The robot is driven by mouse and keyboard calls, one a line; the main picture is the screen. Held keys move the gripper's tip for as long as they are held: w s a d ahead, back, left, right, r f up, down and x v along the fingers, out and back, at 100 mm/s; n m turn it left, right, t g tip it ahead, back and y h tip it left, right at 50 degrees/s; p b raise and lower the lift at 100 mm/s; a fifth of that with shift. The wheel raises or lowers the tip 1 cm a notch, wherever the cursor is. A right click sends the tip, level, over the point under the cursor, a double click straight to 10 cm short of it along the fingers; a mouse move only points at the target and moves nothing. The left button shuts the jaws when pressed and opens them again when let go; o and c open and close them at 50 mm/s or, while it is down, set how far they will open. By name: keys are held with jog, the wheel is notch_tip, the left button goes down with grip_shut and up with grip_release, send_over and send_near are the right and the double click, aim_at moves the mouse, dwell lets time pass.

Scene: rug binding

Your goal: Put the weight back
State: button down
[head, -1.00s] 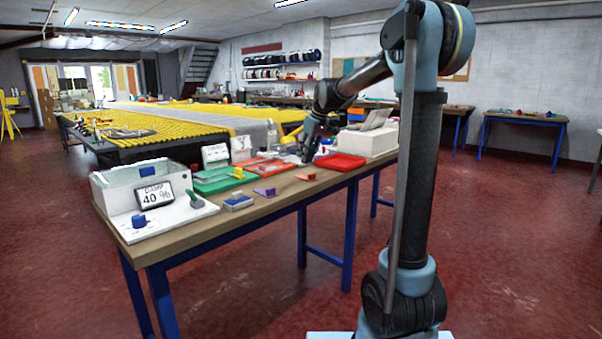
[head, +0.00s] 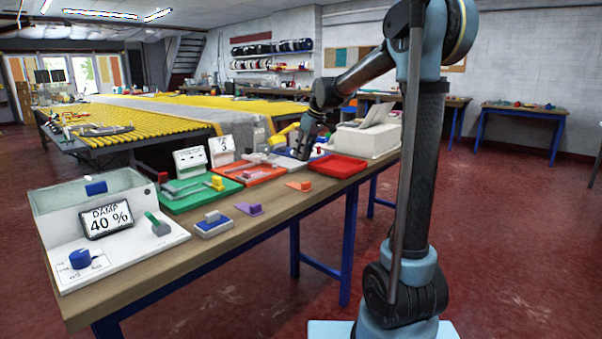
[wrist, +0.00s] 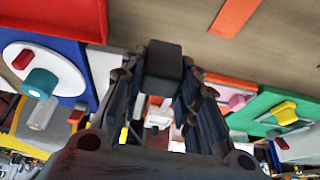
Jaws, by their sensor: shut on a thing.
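My gripper (wrist: 162,85) is shut on a dark grey block (wrist: 163,62), which I take to be the weight. The block sits between the fingertips in the wrist view. In the head view my gripper (head: 303,148) is above the far side of the bench, over the row of trays. The block cannot be made out there. An orange tray (head: 243,179) and a green tray (head: 175,206) lie to the left of the gripper, and a red tray (head: 337,172) lies to its right. I cannot tell how high the block is above the bench.
Small wedges, orange (head: 299,186) and purple (head: 249,209), and a blue-and-white block (head: 212,224) lie along the front. A white machine (head: 366,139) stands beyond the red tray.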

jog(key=f, duration=0.3)
jog(key=shift+a+f, duration=0.1)
jog(key=shift+a, duration=0.2)
jog(key=shift+s+f, duration=0.1)
jog(key=shift+f, duration=1.85)
jog(key=c, duration=1.2)
grip_release()
jog(key=v, duration=1.2)
jog(key=s+d+f+m+h, duration=0.1)
jog(key=s+d+f+m, duration=0.25)
jog(key=s+d, duration=0.5)
jog(key=s+d+f+m+h, duration=0.15)
jog(key=s+d+f, duration=0.3)
jog(key=s, duration=0.65)
jog(key=s+d+f+m, duration=0.2)
jog(key=s+d+f, duration=0.1)
jog(key=s+f, duration=0.4)
jog(key=s+d+f+m, duration=0.3)
jog(key=s+f, duration=0.5)
jog(key=s, duration=0.3)
jog(key=shift+s+d+f+g+h, duration=0.25)
jog(key=shift+d+h, duration=0.2)
jog(key=shift+d, duration=0.25)
